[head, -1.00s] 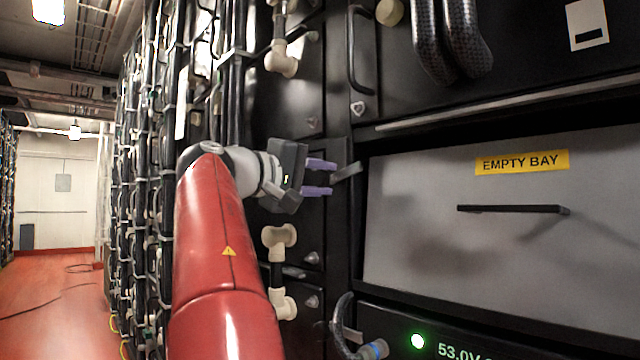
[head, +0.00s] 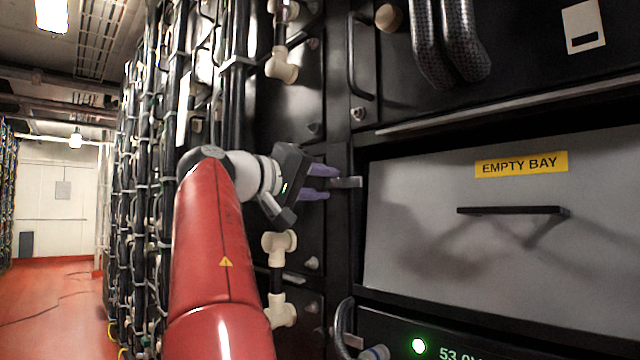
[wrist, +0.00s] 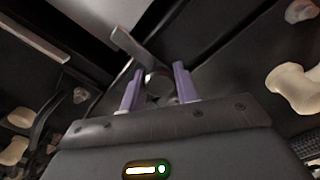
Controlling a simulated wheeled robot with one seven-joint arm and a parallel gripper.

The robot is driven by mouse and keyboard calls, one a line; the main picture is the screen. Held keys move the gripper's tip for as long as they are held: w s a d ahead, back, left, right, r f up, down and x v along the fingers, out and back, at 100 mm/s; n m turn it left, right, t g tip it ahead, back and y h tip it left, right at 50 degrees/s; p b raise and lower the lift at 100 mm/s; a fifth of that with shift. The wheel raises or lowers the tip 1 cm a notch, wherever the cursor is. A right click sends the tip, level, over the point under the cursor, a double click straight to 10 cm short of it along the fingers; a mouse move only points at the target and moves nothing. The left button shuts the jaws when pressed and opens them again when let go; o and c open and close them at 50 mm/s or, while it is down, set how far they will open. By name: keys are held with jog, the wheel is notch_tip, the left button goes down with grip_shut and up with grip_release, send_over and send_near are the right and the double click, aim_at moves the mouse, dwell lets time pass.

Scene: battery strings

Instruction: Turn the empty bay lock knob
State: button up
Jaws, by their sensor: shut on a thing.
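The lock knob (head: 347,183) is a small grey knob with a flat bar, on the black frame at the left edge of the grey empty bay panel (head: 410,235). A yellow EMPTY BAY label (head: 521,163) is on that panel. My gripper (head: 328,183) has its purple fingers shut on the knob. In the head view the bar sticks out to the right of the fingers and lies about level. In the wrist view the round knob body (wrist: 158,82) sits between the two fingers (wrist: 158,72), with the bar reaching up and left. The fingers partly hide the knob.
A black bar handle (head: 512,210) crosses the bay panel. Thick braided cables (head: 448,45) hang above it, and a unit with a green light (head: 418,345) is below. Cream pipe fittings (head: 279,246) and dense cables stand near my arm. Red floor is open at far left.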

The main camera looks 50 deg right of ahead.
jog(key=shift+f, duration=0.1)
jog(key=o, duration=1)
jog(key=shift+c, duration=0.2)
jog(key=a, duration=0.7)
jog(key=shift+w+a+b, duration=0.4)
jog(key=shift+w+b, duration=0.05)
jog(key=shift+d, duration=0.1)
